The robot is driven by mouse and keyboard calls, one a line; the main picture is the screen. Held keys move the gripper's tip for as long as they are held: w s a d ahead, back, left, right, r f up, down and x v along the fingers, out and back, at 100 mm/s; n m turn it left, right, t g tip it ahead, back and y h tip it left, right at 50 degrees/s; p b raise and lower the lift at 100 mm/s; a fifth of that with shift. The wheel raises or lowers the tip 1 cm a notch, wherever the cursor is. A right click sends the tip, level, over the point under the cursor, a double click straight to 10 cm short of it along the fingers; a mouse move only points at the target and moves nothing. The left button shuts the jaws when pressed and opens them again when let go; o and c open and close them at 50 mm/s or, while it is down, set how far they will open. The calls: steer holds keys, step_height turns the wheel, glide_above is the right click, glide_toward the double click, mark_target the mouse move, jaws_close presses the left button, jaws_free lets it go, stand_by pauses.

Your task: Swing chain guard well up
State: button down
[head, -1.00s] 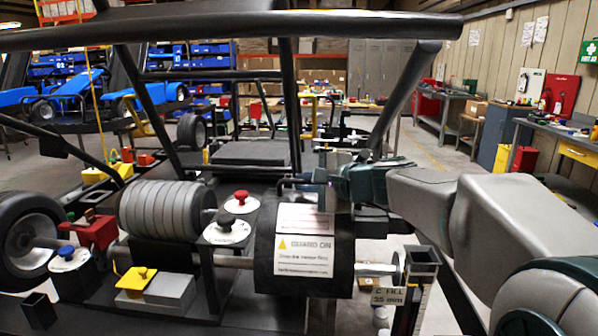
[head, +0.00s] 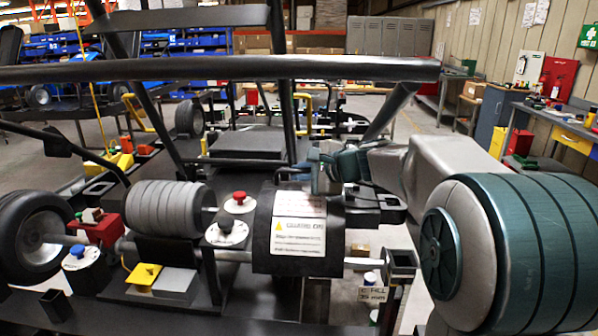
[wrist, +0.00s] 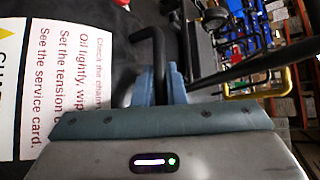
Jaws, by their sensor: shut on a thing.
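The chain guard (head: 262,240) is a black curved cover in the middle of the head view, with a white label reading "GUARD ON" on its front. It hangs down over the axle, so the chain behind it is hidden. A black bar handle (head: 284,172) stands at its top. My gripper (head: 316,172) reaches in from the right at the guard's top. In the wrist view the blue fingers (wrist: 164,84) are closed around the black handle (wrist: 153,47), beside the label (wrist: 82,85).
A thick black frame bar (head: 200,70) crosses above the guard, with an upright post behind it. Left of the guard are a red knob (head: 239,196), a ribbed grey drum (head: 165,208) and a wheel (head: 32,228). A square-topped post (head: 398,262) stands to the right.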

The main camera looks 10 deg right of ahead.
mark_target(325, 199)
steer(key=c, duration=1.8)
jaws_free()
steer(key=shift+r, duration=0.1)
steer(key=shift+o, duration=0.2)
steer(key=shift+s+d, duration=0.1)
steer(key=shift+d, duration=0.05)
steer(key=v, duration=0.7)
steer(key=shift+s+d+r+b, duration=0.1)
steer(key=shift+b, duration=0.25)
